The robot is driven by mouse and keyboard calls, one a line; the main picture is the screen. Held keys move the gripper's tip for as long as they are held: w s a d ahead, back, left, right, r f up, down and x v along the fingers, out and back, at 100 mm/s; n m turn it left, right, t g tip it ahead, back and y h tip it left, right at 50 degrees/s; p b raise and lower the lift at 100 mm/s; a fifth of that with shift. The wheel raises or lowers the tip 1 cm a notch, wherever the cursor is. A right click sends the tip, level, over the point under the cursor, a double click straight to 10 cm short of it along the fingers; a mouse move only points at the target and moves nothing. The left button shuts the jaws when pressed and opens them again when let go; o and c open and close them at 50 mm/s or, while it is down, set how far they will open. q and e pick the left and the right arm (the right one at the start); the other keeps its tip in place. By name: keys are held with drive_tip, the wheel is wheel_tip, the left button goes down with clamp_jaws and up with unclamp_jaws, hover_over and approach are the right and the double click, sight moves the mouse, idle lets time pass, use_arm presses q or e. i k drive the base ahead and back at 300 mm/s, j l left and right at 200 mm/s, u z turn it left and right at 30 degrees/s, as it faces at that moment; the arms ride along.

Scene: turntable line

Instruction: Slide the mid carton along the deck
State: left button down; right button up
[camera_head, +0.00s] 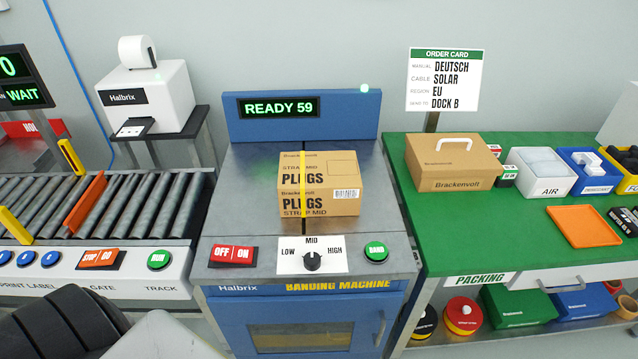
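The mid carton (319,185) is a brown cardboard box marked "PLUGS" and "STRAP MID". It rests upright on the grey metal deck (252,190) of the banding machine. A yellow band (304,205) runs over its top and down its front, left of the middle. The machine's blue back panel (300,118) reads "READY 59". The dial (312,261) on the deck's front points to MID. Neither of my grippers shows; only a dark and grey arm part, which looks like mine, fills the lower left corner.
A roller track (133,206) with an orange gate (86,203) lies left of the deck. The green packing table (470,233) adjoins on the right, holding a Brackenvolt box (455,163), bins and an orange tray (583,227). Its left front is clear. Buttons line the deck's front edge.

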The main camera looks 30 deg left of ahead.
sight(310, 183)
drive_tip(key=i+l+u, duration=0.1)
drive_tip(key=u, duration=0.35)
drive_tip(key=l+u, duration=0.1)
drive_tip(key=u, duration=0.4)
drive_tip(key=i+l+u, duration=0.1)
drive_tip(key=u, duration=0.35)
drive_tip(key=l, duration=0.1)
